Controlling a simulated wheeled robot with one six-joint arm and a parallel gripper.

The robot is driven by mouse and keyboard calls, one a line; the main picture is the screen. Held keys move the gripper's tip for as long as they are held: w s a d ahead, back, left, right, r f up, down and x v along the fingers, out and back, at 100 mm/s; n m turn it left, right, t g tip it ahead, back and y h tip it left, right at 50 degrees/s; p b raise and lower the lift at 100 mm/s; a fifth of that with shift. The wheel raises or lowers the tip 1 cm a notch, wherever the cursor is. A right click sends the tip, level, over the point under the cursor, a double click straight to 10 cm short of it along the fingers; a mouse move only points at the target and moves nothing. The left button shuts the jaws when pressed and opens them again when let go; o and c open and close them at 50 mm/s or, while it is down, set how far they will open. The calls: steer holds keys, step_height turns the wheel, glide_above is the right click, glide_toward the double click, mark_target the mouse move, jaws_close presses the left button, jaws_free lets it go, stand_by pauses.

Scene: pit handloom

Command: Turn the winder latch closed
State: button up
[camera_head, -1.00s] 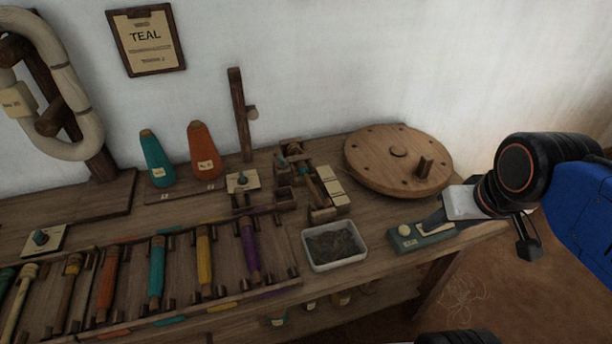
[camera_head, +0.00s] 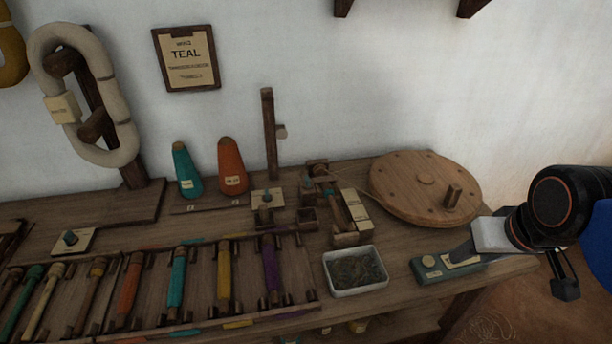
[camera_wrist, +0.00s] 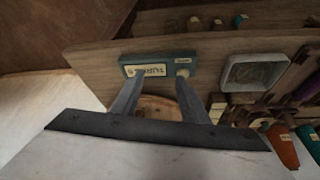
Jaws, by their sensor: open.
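The wooden winder (camera_head: 322,190) stands on the bench in the head view, left of a large wooden wheel with an upright peg (camera_head: 425,182). A pale block (camera_head: 356,208) sits at its right side. I cannot tell which small part is the latch or how it is turned. My gripper (camera_head: 462,252) is open and empty at the bench's right end, over a teal box with cream labels (camera_head: 428,270), right of the winder. In the wrist view my open fingers (camera_wrist: 160,80) reach towards the teal box (camera_wrist: 130,62), with part of the wheel (camera_wrist: 158,103) between them.
A white tray of dark bits (camera_head: 355,285) stands in front of the winder; it also shows in the wrist view (camera_wrist: 228,75). An upright post (camera_head: 269,135) and teal and orange cones (camera_head: 232,170) stand left. A rack holds several coloured bobbins (camera_head: 177,282).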

steer(key=w+a+r+n+g, duration=0.1)
steer(key=w+a+r+n, duration=0.45)
steer(key=w+r, duration=0.25)
step_height(320, 180, up, 7)
steer(key=n+g, duration=0.4)
steer(key=n, duration=1.2)
glide_above(308, 178)
steer(key=shift+m, duration=0.25)
step_height(308, 178, down, 17)
steer(key=shift+r, duration=0.1)
steer(key=shift+c, duration=0.6)
jaws_close()
